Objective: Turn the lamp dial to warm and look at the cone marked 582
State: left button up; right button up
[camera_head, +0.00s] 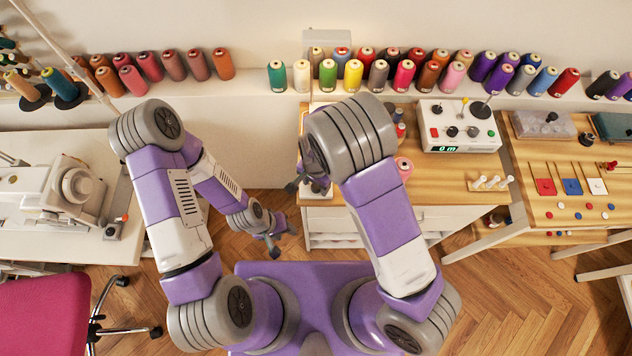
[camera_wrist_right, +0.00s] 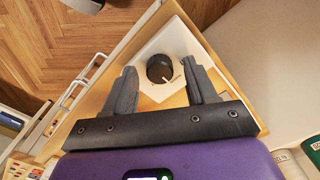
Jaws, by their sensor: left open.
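A black dial (camera_wrist_right: 158,70) with a white pointer line sits on a white base (camera_wrist_right: 178,40) in the right wrist view. My right gripper (camera_wrist_right: 159,66) is open, with one finger on each side of the dial and a gap at both sides. In the head view my right arm hides the dial and most of that gripper. My left gripper (camera_head: 275,236) hangs open and empty over the floor, left of the wooden table. Thread cones in many colours, such as a yellow cone (camera_head: 353,74), stand along the back shelf. I cannot read a mark 582 on any cone.
The wooden table (camera_head: 435,190) carries a white control box (camera_head: 459,127) and a pink spool (camera_head: 403,167). A sewing machine (camera_head: 70,190) stands on the left table. A pink chair (camera_head: 45,315) is at the lower left. The floor between the tables is clear.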

notch_tip(320, 180, up, 8)
jog(key=shift+f+p, duration=0.2)
jog(key=shift+p, duration=0.55)
